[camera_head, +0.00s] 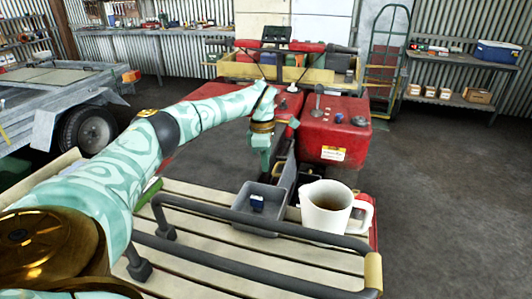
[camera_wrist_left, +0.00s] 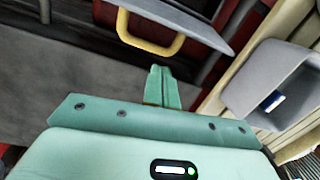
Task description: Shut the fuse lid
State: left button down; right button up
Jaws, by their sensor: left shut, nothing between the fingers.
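A grey flap (camera_wrist_left: 185,18) with a yellow loop handle (camera_wrist_left: 150,46) shows at the top of the left wrist view; it looks like the fuse lid. It seems to stand raised, but its exact angle is hard to tell. In the head view I cannot pick the lid out clearly; my left gripper and the red bodywork crowd that spot. My left gripper (camera_head: 264,166) points down beside the red quad. Its fingers (camera_wrist_left: 162,82) are shut and empty, just short of the yellow loop, apparently apart from it. My right gripper is not in view.
A grey bin (camera_head: 285,196) holding a small blue item stands on the slatted rack (camera_head: 215,255). A cream jug (camera_head: 328,208) is right of it. Dark rails (camera_head: 250,222) run around the rack. The red quad body (camera_head: 335,130) lies beyond. Open floor (camera_head: 440,200) is at right.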

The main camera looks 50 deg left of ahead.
pick_arm(q)
notch_tip(320, 180, down, 2)
jog(key=shift+d+f, duration=0.1)
jog(key=shift+d, duration=0.05)
dwell(0.4)
